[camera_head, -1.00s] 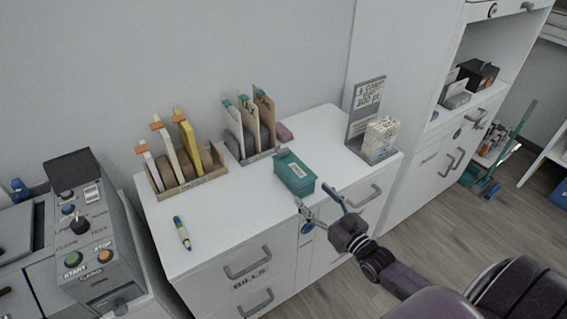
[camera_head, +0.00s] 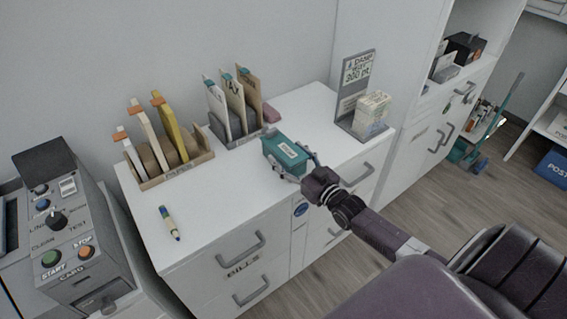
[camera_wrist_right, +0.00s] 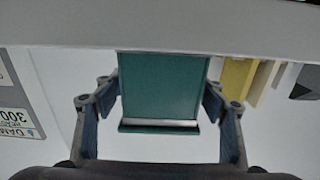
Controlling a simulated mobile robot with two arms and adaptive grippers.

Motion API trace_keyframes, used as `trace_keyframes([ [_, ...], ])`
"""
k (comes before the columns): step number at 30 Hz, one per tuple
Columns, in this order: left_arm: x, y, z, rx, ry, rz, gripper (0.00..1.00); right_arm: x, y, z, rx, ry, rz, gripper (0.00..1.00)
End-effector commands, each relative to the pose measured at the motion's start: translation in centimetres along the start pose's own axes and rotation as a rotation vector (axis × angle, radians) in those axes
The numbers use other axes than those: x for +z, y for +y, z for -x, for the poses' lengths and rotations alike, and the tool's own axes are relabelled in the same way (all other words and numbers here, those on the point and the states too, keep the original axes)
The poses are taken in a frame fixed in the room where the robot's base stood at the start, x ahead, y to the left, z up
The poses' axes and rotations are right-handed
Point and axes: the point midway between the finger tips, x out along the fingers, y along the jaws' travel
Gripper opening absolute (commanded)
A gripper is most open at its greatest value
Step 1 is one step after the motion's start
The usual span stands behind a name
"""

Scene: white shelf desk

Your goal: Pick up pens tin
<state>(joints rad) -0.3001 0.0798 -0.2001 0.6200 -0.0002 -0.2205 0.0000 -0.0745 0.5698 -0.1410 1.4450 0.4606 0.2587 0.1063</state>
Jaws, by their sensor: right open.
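In the right wrist view the teal tin (camera_wrist_right: 162,88) fills the space between the two open fingers (camera_wrist_right: 163,104), one on each side. Small gaps or light contact at the sides cannot be told apart. My left gripper is not in view.
Behind the tin stands a grey file holder (camera_head: 236,138) with a pink item (camera_head: 271,113) beside it. A wooden file rack (camera_head: 178,172) and a pen (camera_head: 169,223) are to the left. A card stand (camera_head: 357,90) is to the right.

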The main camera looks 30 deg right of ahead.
Motion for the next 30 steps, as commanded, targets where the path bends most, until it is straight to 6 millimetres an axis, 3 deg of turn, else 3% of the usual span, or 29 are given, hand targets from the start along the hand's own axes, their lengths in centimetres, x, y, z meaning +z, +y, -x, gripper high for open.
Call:
trace_keyframes([
  [9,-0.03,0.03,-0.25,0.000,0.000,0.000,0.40,-0.03,-0.01,-0.52,0.000,-0.001,0.000,0.65],
  [22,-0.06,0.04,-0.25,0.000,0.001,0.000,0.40,-0.02,-0.01,-0.49,0.000,-0.001,0.000,0.18],
  [30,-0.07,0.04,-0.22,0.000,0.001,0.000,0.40,-0.27,0.00,-0.53,0.000,0.002,0.000,0.17],
])
